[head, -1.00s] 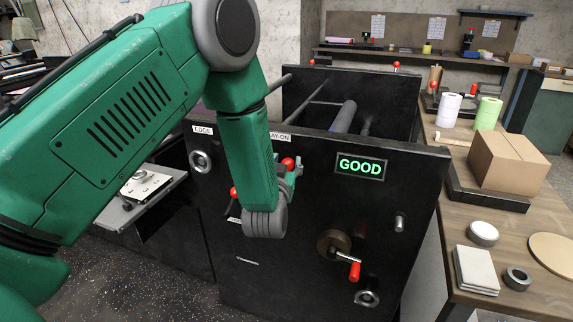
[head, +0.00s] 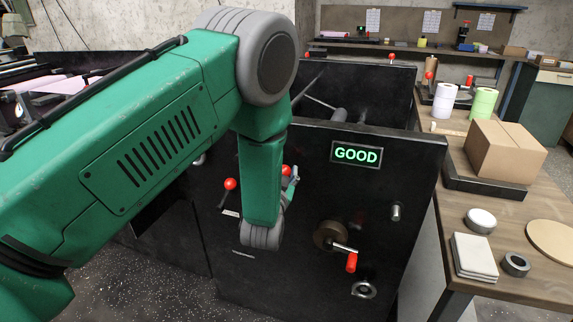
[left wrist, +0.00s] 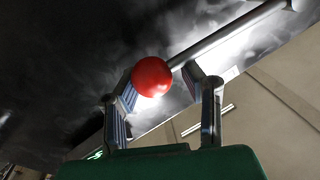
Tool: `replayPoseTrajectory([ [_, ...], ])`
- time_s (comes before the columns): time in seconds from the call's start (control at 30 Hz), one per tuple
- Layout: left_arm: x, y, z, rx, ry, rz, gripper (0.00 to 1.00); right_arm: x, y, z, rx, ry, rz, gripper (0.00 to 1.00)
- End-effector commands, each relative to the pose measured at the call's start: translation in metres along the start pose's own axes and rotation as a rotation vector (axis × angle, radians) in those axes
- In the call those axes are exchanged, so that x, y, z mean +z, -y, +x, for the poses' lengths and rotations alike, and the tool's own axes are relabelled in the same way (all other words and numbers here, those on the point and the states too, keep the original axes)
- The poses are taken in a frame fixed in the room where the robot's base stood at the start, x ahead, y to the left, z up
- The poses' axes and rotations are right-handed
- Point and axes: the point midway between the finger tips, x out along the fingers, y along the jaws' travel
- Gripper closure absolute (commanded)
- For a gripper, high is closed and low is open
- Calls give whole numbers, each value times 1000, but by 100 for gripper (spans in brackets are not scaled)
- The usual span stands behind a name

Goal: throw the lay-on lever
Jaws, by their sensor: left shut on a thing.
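The lay-on lever's red ball knob (head: 286,170) shows at the machine's black front panel, just beside my left forearm. My left gripper (head: 291,182) is at this knob, partly hidden behind my green wrist. In the left wrist view, the red knob (left wrist: 151,77) sits between the two fingers, and the gripper is shut on it. A bright metal rod (left wrist: 225,35) runs up and right behind the knob. The lever's shaft and slot are hidden in the head view. My right gripper is not in view.
A second red-knobbed lever (head: 230,184) stands left of my forearm. A lit GOOD sign (head: 356,155) and a red-handled crank (head: 351,262) are to the right.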

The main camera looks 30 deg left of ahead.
Motion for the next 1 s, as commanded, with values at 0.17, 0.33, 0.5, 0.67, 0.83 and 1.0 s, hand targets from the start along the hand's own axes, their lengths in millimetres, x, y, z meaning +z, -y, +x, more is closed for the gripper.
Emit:
replayPoseTrajectory([
  [0.17, 22, 4, -3, -14, 18, 41, 100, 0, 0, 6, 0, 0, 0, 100],
  [0.33, 28, 2, -4, -15, 19, 40, 100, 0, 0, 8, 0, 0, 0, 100],
  [0.5, 30, 2, -3, -15, 20, 40, 100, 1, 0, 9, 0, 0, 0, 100],
  [0.67, 31, 2, -2, -14, 20, 40, 100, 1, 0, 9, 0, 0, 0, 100],
  [0.83, 32, 2, -2, -14, 21, 39, 100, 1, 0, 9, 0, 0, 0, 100],
  [1.0, 32, 2, -2, -14, 21, 39, 30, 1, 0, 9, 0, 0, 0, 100],
])
